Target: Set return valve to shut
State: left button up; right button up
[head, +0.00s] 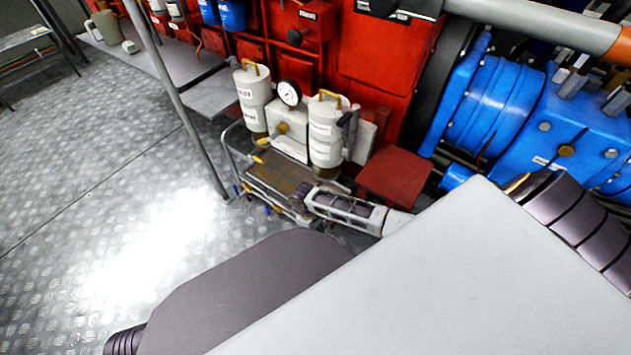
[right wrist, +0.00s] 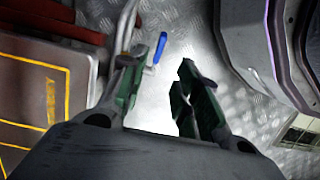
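A blue lever handle (right wrist: 158,50) shows in the right wrist view, on a light metal fitting beside a pipe. It lies beyond and between the fingertips of my right gripper (right wrist: 162,75), and I see no clear contact. The right gripper is open and empty, its two fingers apart. In the head view the right gripper (head: 308,203) is low at the front right of the cart (head: 268,172). Small blue handles (head: 246,187) show low on the cart's left side. I cannot read which valve is the return valve. My left gripper is not in view.
Two white canisters (head: 253,98) (head: 327,135) and a round gauge (head: 289,93) stand on the cart, with yellow levers nearby. A grey rail (head: 229,150) bounds its left side. Red machinery (head: 385,60) and a blue engine (head: 500,105) stand behind. The metal floor (head: 120,200) at left is clear.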

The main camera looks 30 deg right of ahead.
jog(key=shift+v, duration=0.9)
